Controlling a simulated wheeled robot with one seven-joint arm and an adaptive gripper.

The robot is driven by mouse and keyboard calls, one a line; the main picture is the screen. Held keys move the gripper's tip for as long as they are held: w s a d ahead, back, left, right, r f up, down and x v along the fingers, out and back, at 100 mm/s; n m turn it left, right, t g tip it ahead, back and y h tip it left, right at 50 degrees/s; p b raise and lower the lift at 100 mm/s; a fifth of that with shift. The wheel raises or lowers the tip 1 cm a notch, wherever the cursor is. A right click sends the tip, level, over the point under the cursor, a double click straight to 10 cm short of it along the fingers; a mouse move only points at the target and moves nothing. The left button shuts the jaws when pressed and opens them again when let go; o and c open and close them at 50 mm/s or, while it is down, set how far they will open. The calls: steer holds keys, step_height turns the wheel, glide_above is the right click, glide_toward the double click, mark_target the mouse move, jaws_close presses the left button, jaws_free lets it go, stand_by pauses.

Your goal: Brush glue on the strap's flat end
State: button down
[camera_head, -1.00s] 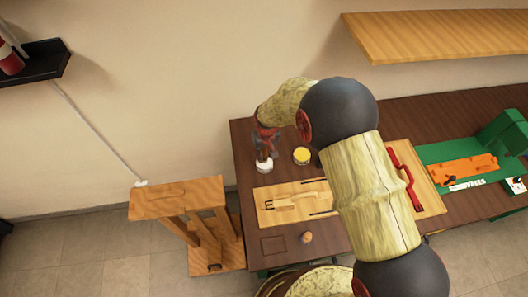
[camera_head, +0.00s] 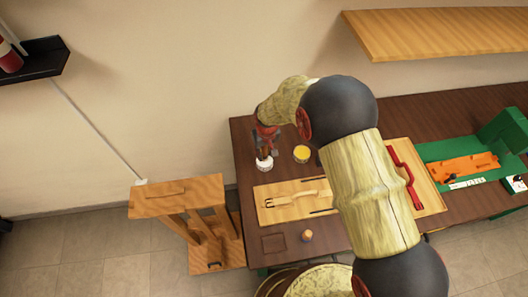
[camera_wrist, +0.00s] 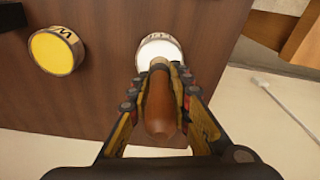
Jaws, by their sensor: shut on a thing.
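My gripper (camera_head: 266,145) is above the white pot (camera_head: 264,164) at the table's left end. In the wrist view my gripper (camera_wrist: 160,82) is shut on a brown wooden handle (camera_wrist: 160,112), seemingly the brush's. The white pot (camera_wrist: 163,48) shows just beyond the fingertips. The brush's bristle end is hidden, so I cannot tell whether it is in the pot. The tan strap (camera_head: 297,198), with a dark buckle at its left, lies on a light wooden board (camera_head: 263,217). My arm covers part of the board.
A yellow-topped pot (camera_head: 302,154) stands right of the white pot, also seen in the wrist view (camera_wrist: 55,50). A red tool (camera_head: 405,178) lies on the board's right. A wooden knob (camera_head: 307,236) is at the front. A wooden stand (camera_head: 177,196) is left of the table (camera_head: 243,150).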

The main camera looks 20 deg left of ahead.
steer(key=shift+f+b, duration=0.35)
steer(key=shift+f, duration=0.1)
stand_by(1.5)
steer(key=shift+r, duration=0.1)
steer(key=shift+r+p, duration=1.7)
steer(key=shift+r, duration=1.75)
